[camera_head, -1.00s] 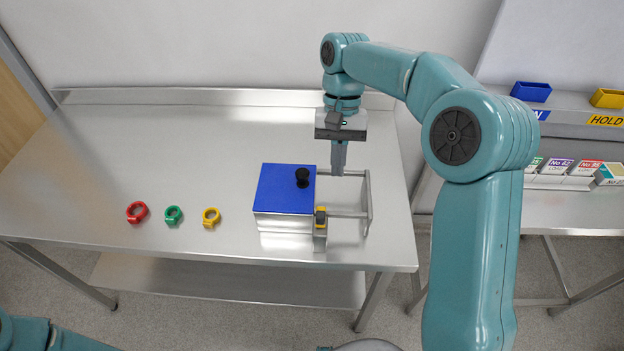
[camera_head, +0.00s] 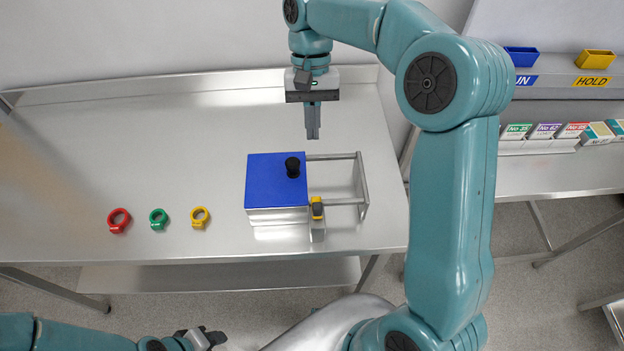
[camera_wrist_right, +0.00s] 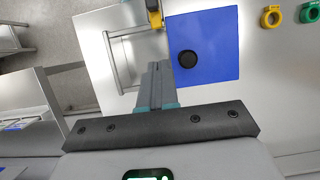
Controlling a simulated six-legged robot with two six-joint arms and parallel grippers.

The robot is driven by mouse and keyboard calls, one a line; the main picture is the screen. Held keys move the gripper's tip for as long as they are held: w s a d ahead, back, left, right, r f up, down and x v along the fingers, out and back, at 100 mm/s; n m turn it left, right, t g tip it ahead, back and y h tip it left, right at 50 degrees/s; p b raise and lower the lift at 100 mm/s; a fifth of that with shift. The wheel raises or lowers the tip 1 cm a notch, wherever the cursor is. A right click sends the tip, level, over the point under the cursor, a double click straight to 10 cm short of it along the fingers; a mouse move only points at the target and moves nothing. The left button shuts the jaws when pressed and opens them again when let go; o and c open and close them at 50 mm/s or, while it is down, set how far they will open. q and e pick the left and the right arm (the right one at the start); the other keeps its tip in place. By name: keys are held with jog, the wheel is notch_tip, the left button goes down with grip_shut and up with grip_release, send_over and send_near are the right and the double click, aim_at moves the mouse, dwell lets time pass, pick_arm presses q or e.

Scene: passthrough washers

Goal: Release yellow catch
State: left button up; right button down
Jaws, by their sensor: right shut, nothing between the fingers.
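The yellow catch (camera_head: 317,208) sits at the right front side of the box with the blue lid (camera_head: 264,182), by the near rail of a metal frame. In the right wrist view the catch (camera_wrist_right: 155,18) shows at the top edge. A black knob (camera_head: 292,167) stands on the lid. My right gripper (camera_head: 313,137) is shut and empty, pointing down above and behind the box, apart from the catch. In the right wrist view its fingers (camera_wrist_right: 157,70) are together beside the blue lid (camera_wrist_right: 215,50). My left gripper (camera_head: 212,338) shows at the bottom edge; its jaw state is unclear.
Red (camera_head: 119,220), green (camera_head: 158,219) and yellow (camera_head: 200,217) rings lie left of the box on the steel table (camera_head: 60,190). The rail frame (camera_head: 362,185) extends right of the box. A second bench with a blue bin (camera_head: 521,57) and a yellow bin (camera_head: 595,60) stands right.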

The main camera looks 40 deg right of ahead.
jog(key=f, duration=0.1)
jog(key=p, duration=0.1)
send_over(313, 199)
notch_tip(313, 199, down, 8)
jog(key=shift+d+f, duration=0.1)
jog(key=shift+w+f, duration=0.1)
dwell(0.4)
